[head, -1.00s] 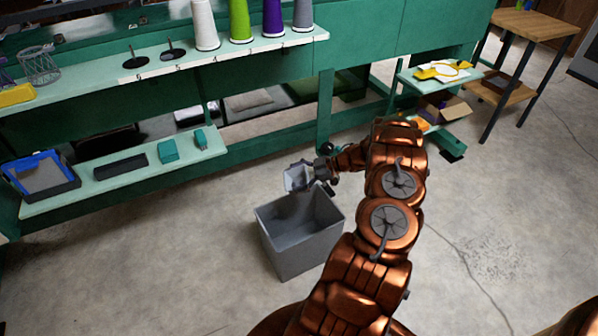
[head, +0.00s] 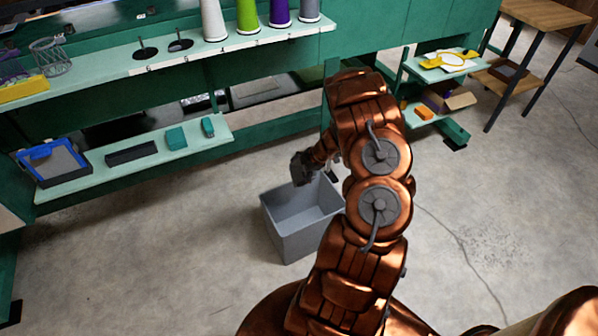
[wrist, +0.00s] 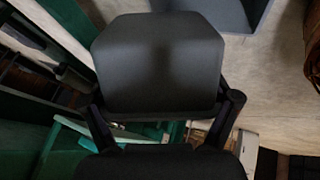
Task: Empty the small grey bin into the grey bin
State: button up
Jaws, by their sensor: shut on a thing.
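The small grey bin (wrist: 158,62) fills the middle of the wrist view, dark and in shadow, between the fingers of my gripper (wrist: 165,122). My gripper is shut on it. In the head view the small grey bin (head: 302,168) is a dark shape at the end of my arm, over the back left part of the large bin's opening. It looks tipped; its inside is hidden. The large grey bin (head: 290,238) stands upright on the floor, its visible inside bare. Part of it also shows at the top of the wrist view (wrist: 228,12).
A green shelf unit stands behind the bin. Its lower shelf (head: 100,180) carries a blue-edged tray (head: 55,165) and small boxes. Thread cones (head: 247,15) stand on the upper shelf. A wooden table (head: 545,14) is at the far right. Floor is open left and right.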

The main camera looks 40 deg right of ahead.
aim_at(302, 177)
jog(key=shift+a+f+h+b, duration=0.1)
jog(key=shift+f+h+b, duration=0.2)
jog(key=shift+b, duration=0.7)
jog(key=h+b, duration=0.1)
jog(key=b, duration=0.2)
jog(key=g+h+b, duration=0.1)
jog(key=b, duration=0.2)
jog(key=shift+a+f+n, duration=0.1)
jog(key=shift+f+n, duration=0.2)
jog(key=shift+f, duration=0.05)
jog(key=shift+a+f+g+h+b, duration=0.2)
jog(key=shift+g+h+b, duration=0.1)
jog(key=shift+h+b, duration=0.3)
jog(key=shift+w+d+f+n+g+h+b, duration=0.1)
jog(key=shift+n+g+h+b, duration=0.2)
jog(key=shift+h+b, duration=0.35)
jog(key=h+b, duration=0.1)
jog(key=h, duration=0.2)
jog(key=shift+f+n+g+b, duration=0.3)
jog(key=shift+f+g+b, duration=0.05)
jog(key=shift+f+g, duration=0.05)
jog(key=h, duration=0.1)
jog(key=h+b, duration=0.1)
jog(key=g+h, duration=0.1)
jog(key=h, duration=0.1)
jog(key=shift+d+f+n, duration=0.3)
jog(key=shift+f+n, duration=0.1)
jog(key=shift+r+h, duration=0.1)
jog(key=shift+h, duration=0.25)
